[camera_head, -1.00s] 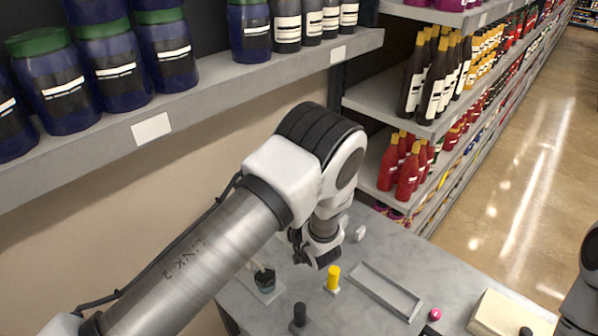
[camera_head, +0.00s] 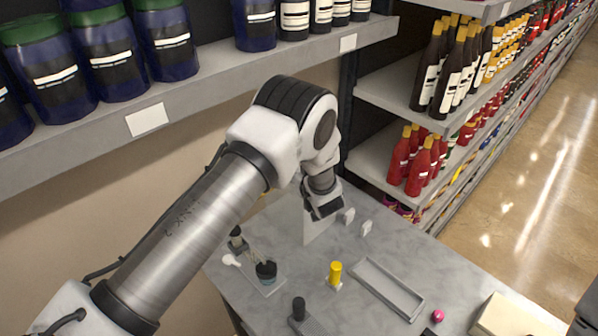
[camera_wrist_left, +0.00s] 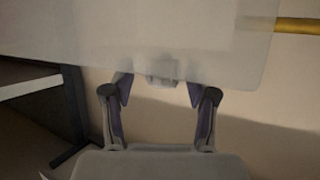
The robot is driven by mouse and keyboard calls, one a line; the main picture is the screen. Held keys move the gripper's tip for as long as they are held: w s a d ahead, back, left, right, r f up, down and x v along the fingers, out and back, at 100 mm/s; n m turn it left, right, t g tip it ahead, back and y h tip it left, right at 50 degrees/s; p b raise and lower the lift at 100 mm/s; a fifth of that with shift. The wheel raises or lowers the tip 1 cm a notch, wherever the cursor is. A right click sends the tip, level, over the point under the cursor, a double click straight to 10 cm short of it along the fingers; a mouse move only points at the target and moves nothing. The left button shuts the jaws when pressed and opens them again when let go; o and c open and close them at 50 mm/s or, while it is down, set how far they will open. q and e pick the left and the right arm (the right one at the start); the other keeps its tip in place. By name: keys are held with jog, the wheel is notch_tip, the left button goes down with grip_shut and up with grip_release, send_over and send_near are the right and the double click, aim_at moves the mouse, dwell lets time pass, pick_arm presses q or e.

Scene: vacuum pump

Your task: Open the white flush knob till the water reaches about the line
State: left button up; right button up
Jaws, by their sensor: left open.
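My left gripper (camera_head: 323,208) is above the back of the grey table in the head view, in front of a pale translucent panel or tank (camera_head: 316,228). Two small white knob-like parts (camera_head: 348,215) (camera_head: 366,228) are just right of it, apart from it; I cannot tell which is the flush knob. In the left wrist view my left gripper (camera_wrist_left: 158,92) is open, with a blurry pale knob-like part (camera_wrist_left: 162,70) between and beyond its fingertips. The translucent tank (camera_wrist_left: 130,30) fills the top there. No water level or line can be made out. My right gripper is out of view.
On the table (camera_head: 400,245) stand a yellow-capped part (camera_head: 335,272), a grey tray (camera_head: 387,288), a black knob (camera_head: 298,308), a dark cup (camera_head: 266,270) on a plate and a pink ball (camera_head: 437,315). A shelf of jars (camera_head: 150,118) overhangs behind my arm.

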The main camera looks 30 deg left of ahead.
pick_arm(q)
jog(key=shift+s+r, duration=0.2)
jog(key=shift+s, duration=0.05)
grip_shut()
jog(key=shift+w+d+f+n+y+b, duration=0.1)
jog(key=shift+n+y+b, duration=0.2)
jog(key=shift+y+b, duration=0.1)
jog(key=shift+n+g+y, duration=0.3)
jog(key=shift+n+g, duration=0.2)
jog(key=shift+g, duration=0.1)
jog(key=shift+c, duration=1.1)
grip_release()
jog(key=shift+o, duration=1.1)
jog(key=v, duration=0.7)
jog(key=shift+d, duration=0.2)
